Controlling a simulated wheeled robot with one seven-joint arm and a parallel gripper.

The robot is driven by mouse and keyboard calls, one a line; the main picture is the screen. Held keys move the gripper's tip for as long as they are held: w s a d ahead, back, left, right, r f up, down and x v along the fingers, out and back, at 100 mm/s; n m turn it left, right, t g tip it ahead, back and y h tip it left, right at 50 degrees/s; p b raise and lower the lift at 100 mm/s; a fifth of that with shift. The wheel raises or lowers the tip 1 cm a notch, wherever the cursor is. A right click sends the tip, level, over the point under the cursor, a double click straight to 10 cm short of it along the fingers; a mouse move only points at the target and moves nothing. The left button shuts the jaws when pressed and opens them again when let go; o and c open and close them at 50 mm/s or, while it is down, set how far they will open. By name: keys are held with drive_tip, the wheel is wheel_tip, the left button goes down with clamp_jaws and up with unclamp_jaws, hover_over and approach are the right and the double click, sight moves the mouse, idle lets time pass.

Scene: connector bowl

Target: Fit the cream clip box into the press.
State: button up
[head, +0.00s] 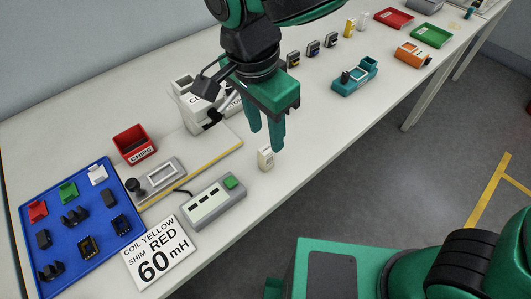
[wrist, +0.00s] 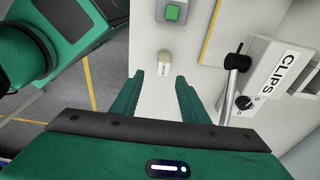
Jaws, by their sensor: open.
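The small cream clip box (head: 266,158) stands upright on the white table near its front edge. In the wrist view the cream clip box (wrist: 164,62) lies just beyond the fingertips, roughly in line with the gap between them. My gripper (head: 264,140) is open and empty, its fingers pointing down above and behind the box. It also shows in the wrist view (wrist: 159,78), fingers apart. A white unit labelled CLIPS (wrist: 283,72), with a lever, appears to be the press. In the head view this unit (head: 188,92) is partly hidden by my arm.
A grey box with a green button (head: 207,202) sits left of the clip box. Nearby are a COIL YELLOW card (head: 161,256), a blue tray (head: 75,214) and a red CHIPS bin (head: 132,142). A teal fixture (head: 352,78) stands right. The table's front edge is close.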

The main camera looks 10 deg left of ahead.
sight(266, 148)
drive_tip(key=f, duration=0.5)
drive_tip(key=w+f, duration=0.1)
drive_tip(key=f, duration=0.2)
drive_tip(key=shift+w, duration=0.1)
clamp_jaws()
